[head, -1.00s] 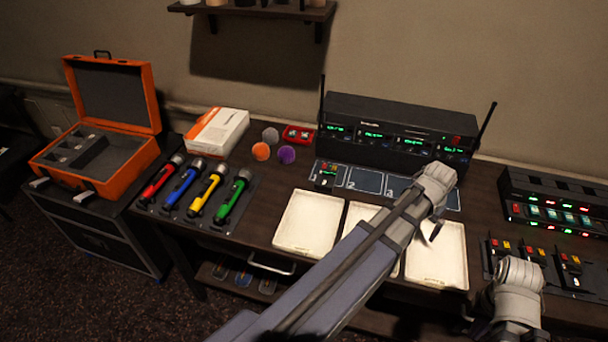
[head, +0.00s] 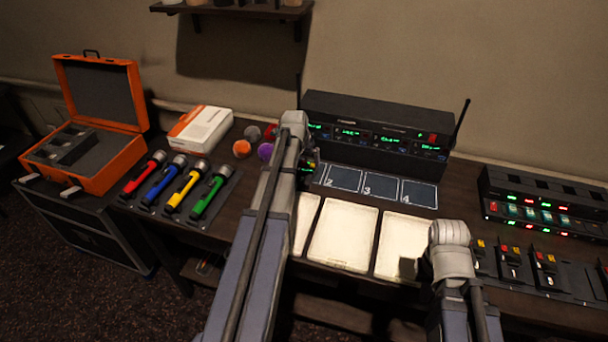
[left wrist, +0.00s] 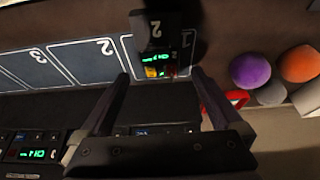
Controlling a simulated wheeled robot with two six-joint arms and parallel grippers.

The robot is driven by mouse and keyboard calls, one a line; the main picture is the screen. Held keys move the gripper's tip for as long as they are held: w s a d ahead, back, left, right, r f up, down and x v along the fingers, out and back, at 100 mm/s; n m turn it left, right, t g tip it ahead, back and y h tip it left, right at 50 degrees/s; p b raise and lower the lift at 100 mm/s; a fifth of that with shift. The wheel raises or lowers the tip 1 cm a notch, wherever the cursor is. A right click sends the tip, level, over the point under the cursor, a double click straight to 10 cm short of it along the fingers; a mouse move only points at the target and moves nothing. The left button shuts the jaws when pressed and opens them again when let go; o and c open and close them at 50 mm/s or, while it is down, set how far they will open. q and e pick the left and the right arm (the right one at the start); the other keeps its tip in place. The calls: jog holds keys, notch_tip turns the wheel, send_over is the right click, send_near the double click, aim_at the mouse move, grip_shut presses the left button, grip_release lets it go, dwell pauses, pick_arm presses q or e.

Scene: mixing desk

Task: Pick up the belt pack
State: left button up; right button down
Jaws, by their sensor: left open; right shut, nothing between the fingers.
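A dark belt pack marked 2 (left wrist: 155,38), with a green display and red and yellow parts, lies at the left end of the numbered mat (head: 375,187). In the head view the belt pack (head: 310,167) is mostly hidden by my left arm. My left gripper (left wrist: 158,76) is open, its fingertips on either side of the belt pack's display end in the left wrist view; I cannot tell whether they touch it. My right gripper (head: 410,268) is shut and empty by the right tray.
Pale trays (head: 343,235) line the front of the desk. A black receiver (head: 375,130) with antennas stands behind the mat. Coloured microphones (head: 186,188), foam balls (head: 242,149), a white-orange box (head: 200,127) and an orange case (head: 115,160) are to the left.

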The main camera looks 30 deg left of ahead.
aim_at(306, 169)
pick_arm(q)
jog(key=shift+b+x, duration=0.35)
jog(key=shift+x, duration=0.4)
pick_arm(e)
jog(key=shift+f, duration=0.7)
pick_arm(q)
jog(key=shift+f, duration=0.1)
pick_arm(e)
jog(key=shift+f, duration=0.1)
pick_arm(q)
jog(key=b+x, duration=0.5)
jog(key=shift+f, duration=0.1)
pick_arm(e)
notch_tip(306, 169, down, 5)
jog(key=shift+r, duration=0.15)
pick_arm(q)
jog(key=c, duration=1.3)
jog(key=shift+r+p, duration=0.3)
pick_arm(e)
jog(key=shift+r, duration=0.2)
